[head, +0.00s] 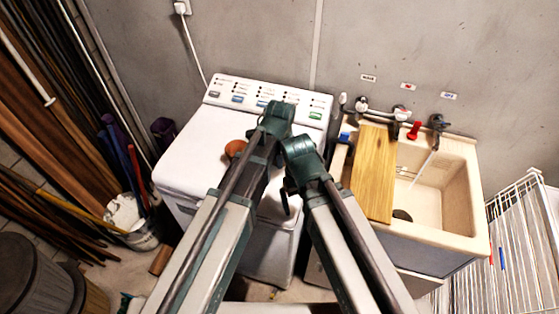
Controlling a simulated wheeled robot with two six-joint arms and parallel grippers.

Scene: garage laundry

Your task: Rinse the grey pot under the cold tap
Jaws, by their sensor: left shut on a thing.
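My two arms reach up through the middle of the view and cover much of the space in front of the washing machine. My left gripper (286,193) shows only as a small dark part between the arms. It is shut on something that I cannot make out. I cannot see my right gripper. I cannot make out the grey pot. The sink (455,235) is on the right. The grey tap (437,122) stands over its back right corner, with a thin pale streak, perhaps water, slanting down into the basin.
A wooden board (374,175) covers the sink's left part. A red tap handle (414,130) is on the wall pipe. An orange-brown round thing (235,149) sits on the white washing machine (195,160). A white wire rack (505,265) stands right; a bucket (130,222) and poles stand left.

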